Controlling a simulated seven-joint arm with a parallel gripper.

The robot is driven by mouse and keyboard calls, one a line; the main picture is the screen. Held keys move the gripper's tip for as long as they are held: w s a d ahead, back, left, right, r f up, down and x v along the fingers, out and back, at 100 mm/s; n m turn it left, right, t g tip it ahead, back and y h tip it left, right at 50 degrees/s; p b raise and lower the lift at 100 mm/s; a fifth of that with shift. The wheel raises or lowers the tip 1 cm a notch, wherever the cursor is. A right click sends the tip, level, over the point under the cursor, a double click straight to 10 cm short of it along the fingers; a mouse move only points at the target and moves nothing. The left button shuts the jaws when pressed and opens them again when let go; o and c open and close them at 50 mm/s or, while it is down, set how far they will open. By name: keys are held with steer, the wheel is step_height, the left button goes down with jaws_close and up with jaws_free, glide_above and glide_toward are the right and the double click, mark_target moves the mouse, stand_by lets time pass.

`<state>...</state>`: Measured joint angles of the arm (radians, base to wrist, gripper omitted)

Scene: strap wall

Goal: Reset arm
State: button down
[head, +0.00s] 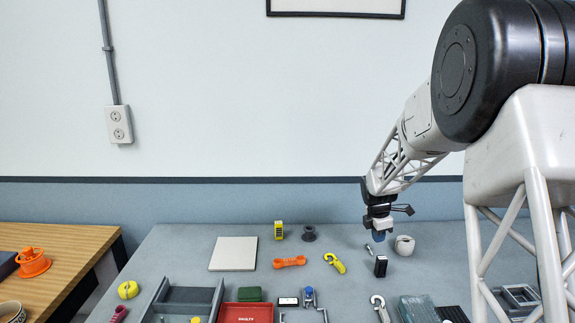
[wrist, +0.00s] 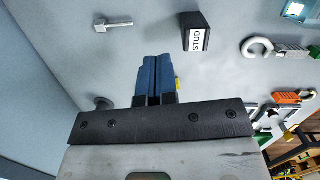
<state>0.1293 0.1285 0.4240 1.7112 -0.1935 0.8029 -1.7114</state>
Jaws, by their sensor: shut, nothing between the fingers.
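My gripper (head: 378,236) hangs at the end of my arm above the right half of the grey table (head: 190,245), pointing down. In the wrist view its two blue fingertips (wrist: 154,68) lie side by side, shut with nothing between them. A black block with a white label reading STUD (head: 380,267) lies on the table near the gripper; it also shows in the wrist view (wrist: 195,35), just beyond the fingertips. A small grey bolt (head: 368,249) lies close by, and it shows at upper left in the wrist view (wrist: 113,25).
A white roll (head: 405,245) stands right of the gripper. A yellow hook (head: 335,263), an orange link (head: 289,262), a dark spool (head: 309,233) and a pale square plate (head: 233,254) lie to its left. A red tray (head: 245,312) and a grey bin (head: 180,300) are at the front.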

steer(key=s+a+r+m, duration=0.45)
steer(key=s+r, duration=0.25)
steer(key=s, duration=0.4)
steer(key=s+a+r+m, duration=0.3)
steer(key=s+r+m, duration=0.2)
steer(key=s+r, duration=0.45)
steer(key=s+a+m, duration=0.1)
steer(key=s+m, duration=0.2)
steer(key=s, duration=0.6)
steer(key=s+a+m+t+y, duration=0.1)
steer(key=s+m, duration=0.3)
steer(key=s, duration=0.5)
steer(key=s+a+f+m, duration=0.1)
steer(key=s+a+m, duration=0.1)
steer(key=s, duration=0.8)
steer(key=shift+a+m+t+y, duration=0.3)
steer(key=shift+a+m+t, duration=0.1)
steer(key=shift+m, duration=0.25)
